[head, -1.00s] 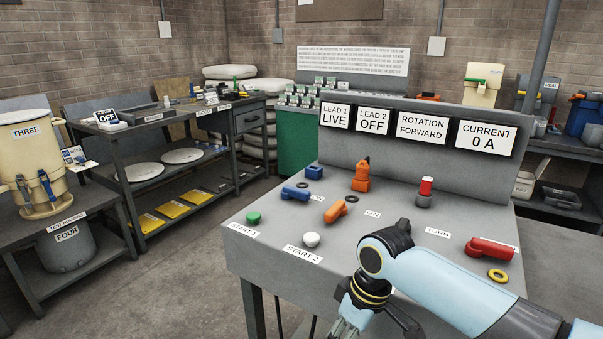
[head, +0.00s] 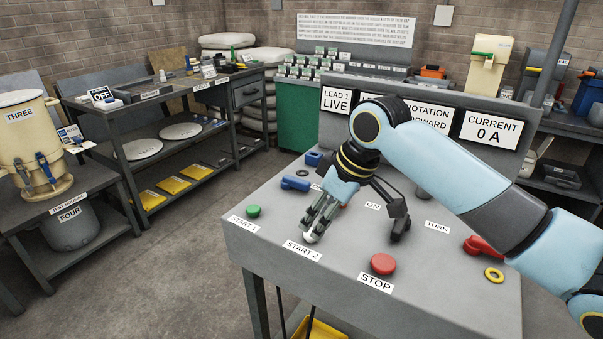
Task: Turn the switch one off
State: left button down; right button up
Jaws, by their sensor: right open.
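A blue switch handle (head: 295,183) lies on the sloping grey console (head: 280,240), at its upper left. It points left, and its label is partly covered. The sign above reads LEAD 1 LIVE (head: 336,100). My right gripper (head: 357,232) is open and empty over the console, its fingers spread to the right of and nearer than the blue handle. One finger is over the white START 2 button (head: 309,237); contact cannot be told. The orange switch handle is almost wholly hidden behind this gripper. My left gripper is out of view.
A green START 1 button (head: 253,211) is left of my gripper. A red STOP button (head: 383,264) is in front, with a red handle (head: 484,245) and a yellow ring (head: 494,275) at right. My right arm hides the LEAD 2 sign.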

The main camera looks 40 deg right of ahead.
aim_at(288, 182)
jog(key=i+l, duration=0.7)
